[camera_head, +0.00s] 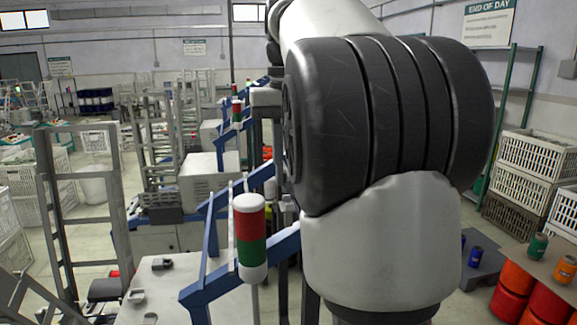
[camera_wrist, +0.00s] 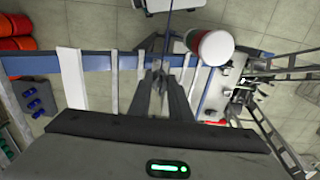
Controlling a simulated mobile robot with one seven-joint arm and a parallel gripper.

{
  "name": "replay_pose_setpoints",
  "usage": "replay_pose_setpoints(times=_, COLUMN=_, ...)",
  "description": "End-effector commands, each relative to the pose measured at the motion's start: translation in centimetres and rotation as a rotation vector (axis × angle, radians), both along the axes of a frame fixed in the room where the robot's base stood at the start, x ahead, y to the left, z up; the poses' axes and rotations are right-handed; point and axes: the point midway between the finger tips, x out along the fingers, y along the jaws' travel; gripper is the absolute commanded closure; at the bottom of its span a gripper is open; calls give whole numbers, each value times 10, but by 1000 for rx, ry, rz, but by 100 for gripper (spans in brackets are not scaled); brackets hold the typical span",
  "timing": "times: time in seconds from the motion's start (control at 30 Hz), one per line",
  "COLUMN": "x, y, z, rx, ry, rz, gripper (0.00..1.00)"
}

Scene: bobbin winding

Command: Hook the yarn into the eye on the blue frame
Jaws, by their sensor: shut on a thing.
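The blue frame (camera_head: 215,284) shows left of my arm in the head view. In the wrist view, a blue bar of the frame (camera_wrist: 98,62) runs across behind my fingers. My gripper (camera_wrist: 158,68) is shut at the fingertips, close to that bar. A thin dark strand, the yarn (camera_wrist: 169,22), runs from the fingertips up to the top edge of the wrist view. The pinched part is too small to see clearly. I cannot make out the eye in either view. In the head view my arm hides my gripper.
A red, green and white signal lamp (camera_head: 250,237) stands by the frame; it is close right of my fingers in the wrist view (camera_wrist: 213,47). White crates (camera_head: 535,156) and orange drums (camera_head: 512,300) stand at the right. A grey ladder-like rack (camera_head: 116,205) stands left.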

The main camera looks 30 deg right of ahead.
Motion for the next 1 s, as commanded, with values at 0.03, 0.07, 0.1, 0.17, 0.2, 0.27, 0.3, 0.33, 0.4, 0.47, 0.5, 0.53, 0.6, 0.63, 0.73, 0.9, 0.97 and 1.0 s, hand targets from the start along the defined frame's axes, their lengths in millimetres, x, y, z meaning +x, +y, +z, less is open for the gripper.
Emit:
replay_pose_setpoints(times=0.03, x=0, y=0, z=-3, rx=0, ry=0, rz=0, gripper=100)
replay_pose_setpoints(times=0.07, x=0, y=0, z=-4, rx=0, ry=0, rz=0, gripper=100)
replay_pose_setpoints(times=0.1, x=0, y=0, z=-5, rx=0, ry=0, rz=0, gripper=100)
replay_pose_setpoints(times=0.17, x=0, y=0, z=-7, rx=0, ry=1, rz=0, gripper=100)
replay_pose_setpoints(times=0.2, x=0, y=0, z=-8, rx=0, ry=1, rz=0, gripper=100)
replay_pose_setpoints(times=0.27, x=0, y=0, z=-10, rx=0, ry=1, rz=0, gripper=100)
replay_pose_setpoints(times=0.3, x=0, y=0, z=-11, rx=0, ry=1, rz=0, gripper=100)
replay_pose_setpoints(times=0.33, x=0, y=0, z=-12, rx=0, ry=1, rz=0, gripper=100)
replay_pose_setpoints(times=0.4, x=0, y=0, z=-14, rx=0, ry=1, rz=0, gripper=100)
replay_pose_setpoints(times=0.47, x=0, y=0, z=-16, rx=0, ry=1, rz=0, gripper=100)
replay_pose_setpoints(times=0.5, x=0, y=0, z=-17, rx=0, ry=1, rz=0, gripper=100)
replay_pose_setpoints(times=0.53, x=0, y=0, z=-18, rx=0, ry=1, rz=0, gripper=100)
replay_pose_setpoints(times=0.6, x=0, y=0, z=-20, rx=0, ry=0, rz=0, gripper=100)
replay_pose_setpoints(times=0.63, x=0, y=0, z=-21, rx=0, ry=0, rz=0, gripper=100)
replay_pose_setpoints(times=0.73, x=0, y=0, z=-24, rx=0, ry=0, rz=0, gripper=100)
replay_pose_setpoints(times=0.9, x=0, y=0, z=-27, rx=0, ry=0, rz=0, gripper=100)
replay_pose_setpoints(times=0.97, x=0, y=0, z=-27, rx=0, ry=0, rz=0, gripper=100)
replay_pose_setpoints(times=1.0, x=0, y=0, z=-27, rx=0, ry=0, rz=0, gripper=100)
